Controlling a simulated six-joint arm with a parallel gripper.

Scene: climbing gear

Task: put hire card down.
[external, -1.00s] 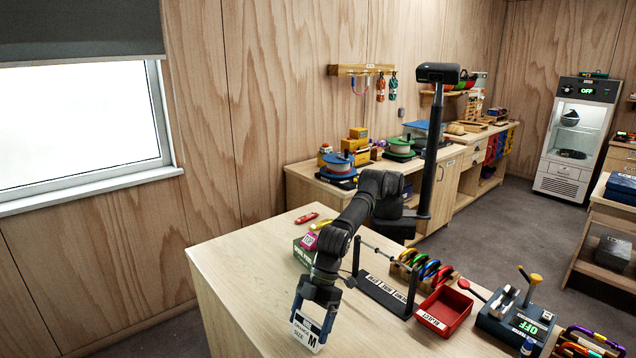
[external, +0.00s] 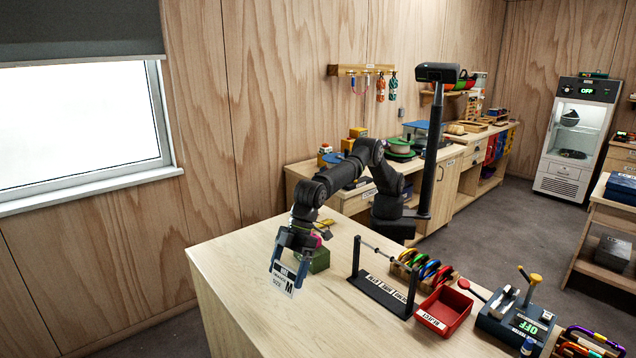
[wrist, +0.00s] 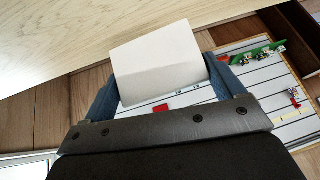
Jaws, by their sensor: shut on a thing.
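The hire card (external: 286,275) is a white card with a dark block and a large "M". My gripper (external: 289,262) is shut on it in the external view and holds it tilted near the left part of the wooden bench (external: 226,262). In the wrist view the card's blank side (wrist: 158,62) shows between the two blue fingers of my gripper (wrist: 160,88). I cannot tell whether its lower edge touches the bench top.
A green box (external: 318,262) stands just behind my gripper. To the right are a black stand with a bar (external: 381,292), colourful carabiners (external: 428,270), a red tray (external: 444,312) and a dark device reading "OFF" (external: 516,320). The bench's front middle is clear.

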